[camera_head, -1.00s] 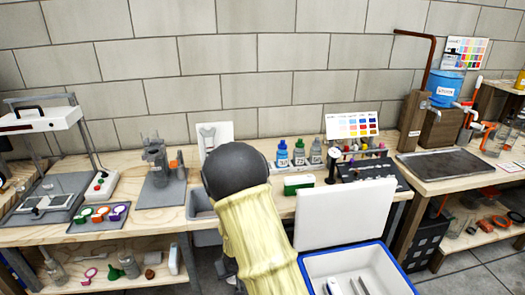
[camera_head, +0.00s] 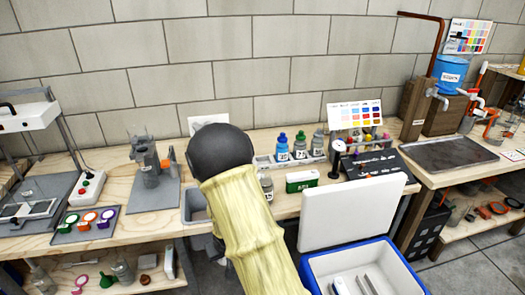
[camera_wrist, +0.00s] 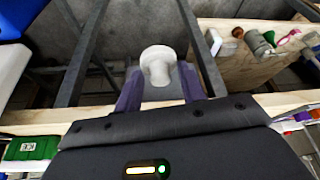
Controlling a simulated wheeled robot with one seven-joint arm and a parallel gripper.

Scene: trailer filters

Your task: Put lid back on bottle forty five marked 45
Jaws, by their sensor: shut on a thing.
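My gripper shows in the wrist view (camera_wrist: 160,88). Its purple fingers are shut on a pale, rounded, stopper-like piece that looks like the lid (camera_wrist: 158,60). In the head view, my dark wrist and yellow arm hide the gripper and lid. A small clear bottle (camera_head: 266,186) with a label stands on the bench just right of my arm, partly hidden; no coloured cap shows on it. I cannot read its number. Bottles with blue (camera_head: 282,148), green (camera_head: 300,146) and grey (camera_head: 318,143) caps stand upright in a row behind it.
A green box (camera_head: 301,180) and a dial gauge (camera_head: 337,158) stand right of the clear bottle. A grey bin (camera_head: 194,206) is left of my arm. An open white-lidded cooler (camera_head: 350,215) stands in front. A stand (camera_head: 150,172) is on the left bench.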

